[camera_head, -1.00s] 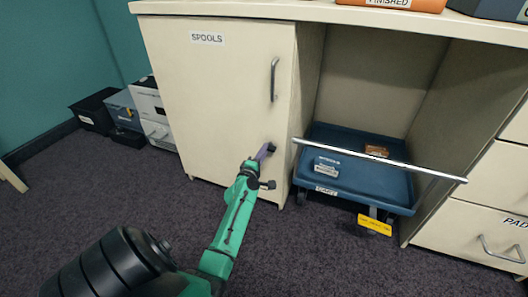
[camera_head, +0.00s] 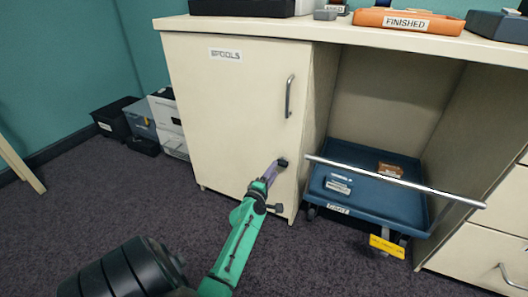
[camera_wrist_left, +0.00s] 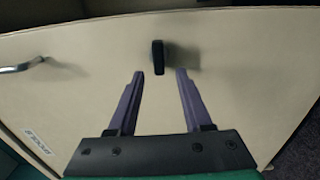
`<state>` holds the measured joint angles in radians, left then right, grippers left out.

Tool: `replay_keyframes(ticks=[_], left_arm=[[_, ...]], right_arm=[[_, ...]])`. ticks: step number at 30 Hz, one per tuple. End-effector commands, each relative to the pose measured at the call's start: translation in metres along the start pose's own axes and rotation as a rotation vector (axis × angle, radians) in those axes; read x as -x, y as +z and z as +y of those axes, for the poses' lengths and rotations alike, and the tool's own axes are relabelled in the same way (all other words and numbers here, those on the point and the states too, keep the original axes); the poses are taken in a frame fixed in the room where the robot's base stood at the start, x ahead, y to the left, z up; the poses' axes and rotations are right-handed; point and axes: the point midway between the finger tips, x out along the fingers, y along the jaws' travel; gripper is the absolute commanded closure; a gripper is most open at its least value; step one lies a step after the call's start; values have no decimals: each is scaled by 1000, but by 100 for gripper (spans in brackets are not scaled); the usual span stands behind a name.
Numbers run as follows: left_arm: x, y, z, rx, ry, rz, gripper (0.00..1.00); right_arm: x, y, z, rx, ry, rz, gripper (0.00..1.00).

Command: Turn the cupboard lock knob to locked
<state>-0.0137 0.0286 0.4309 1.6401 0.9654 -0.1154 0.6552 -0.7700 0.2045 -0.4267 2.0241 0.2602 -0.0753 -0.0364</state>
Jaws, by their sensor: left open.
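The cream cupboard (camera_head: 225,120) labelled SPOOLS stands with its door shut. Its small black lock knob (camera_head: 283,162) is low on the door's right side, below the metal handle (camera_head: 290,96). My left gripper (camera_head: 274,168) is at the knob in the head view. In the left wrist view the knob (camera_wrist_left: 158,57) is a dark upright bar, just beyond and between the open, purple-grey fingertips (camera_wrist_left: 160,74). The fingers do not appear to touch it. The handle also shows in the wrist view (camera_wrist_left: 22,66). My right gripper is not in view.
A blue cart (camera_head: 365,195) with a silver push bar (camera_head: 395,182) stands in the bay right of the cupboard. Black bins (camera_head: 115,118) and boxes stand left of it. An orange FINISHED tray (camera_head: 405,22) is on the countertop. Carpet in front is clear.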

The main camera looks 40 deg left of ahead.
Motion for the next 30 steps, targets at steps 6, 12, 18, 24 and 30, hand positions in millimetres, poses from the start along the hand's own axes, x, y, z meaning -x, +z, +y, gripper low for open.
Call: replay_keyframes(ticks=[6,12,18,24,30], left_arm=[[66,0,0,-2,-6,-2,50],[106,0,-1,0,-3,-1,50],[115,0,0,2,0,0,50],[115,0,0,2,0,0,50],[114,0,0,2,0,0,50]], right_arm=[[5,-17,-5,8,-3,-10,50],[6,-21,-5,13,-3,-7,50],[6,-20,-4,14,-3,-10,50],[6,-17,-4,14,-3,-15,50],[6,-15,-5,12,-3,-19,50]])
